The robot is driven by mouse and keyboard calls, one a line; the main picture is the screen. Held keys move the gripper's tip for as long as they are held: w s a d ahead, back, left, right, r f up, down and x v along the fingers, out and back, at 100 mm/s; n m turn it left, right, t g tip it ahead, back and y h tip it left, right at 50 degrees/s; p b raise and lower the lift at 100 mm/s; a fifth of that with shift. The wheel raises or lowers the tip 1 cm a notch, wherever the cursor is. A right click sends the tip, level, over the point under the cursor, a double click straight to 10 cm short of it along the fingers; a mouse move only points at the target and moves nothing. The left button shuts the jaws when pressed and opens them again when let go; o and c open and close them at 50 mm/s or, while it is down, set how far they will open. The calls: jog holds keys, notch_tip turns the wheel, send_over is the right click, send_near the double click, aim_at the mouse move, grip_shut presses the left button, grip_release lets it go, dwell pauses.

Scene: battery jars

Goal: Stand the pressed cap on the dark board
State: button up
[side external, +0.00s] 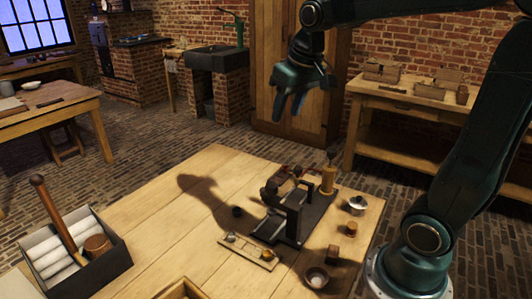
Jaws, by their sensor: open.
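My gripper (288,112) hangs empty in the air above and behind the far edge of the wooden table, fingers down and apart. It touches nothing. A dark board (318,209) lies on the right part of the table, with a dark press-like device (291,217) standing on it. I cannot tell for sure which small piece is the pressed cap. A small dark round piece (237,211) sits on the bare wood left of the device. A narrow wooden tray (262,262) in front holds small round pieces too small to make out.
A yellow cylinder (328,180) stands at the board's far right. A metal pot (357,206), small brown blocks (351,229) and a bowl (317,278) line the right side. A grey box (112,262) with white rolls and a mallet stands left.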

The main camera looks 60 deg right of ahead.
jog(key=s+a+f+n+t, duration=0.1)
jog(key=s+a, duration=0.2)
jog(key=s, duration=0.4)
jog(key=s+a+f+n+t, duration=0.1)
jog(key=s+a, duration=0.3)
jog(key=s, duration=0.4)
jog(key=shift+s+a+f+n+y, duration=0.2)
jog(key=shift+a+f+n+y, duration=0.15)
jog(key=shift+f+n, duration=0.25)
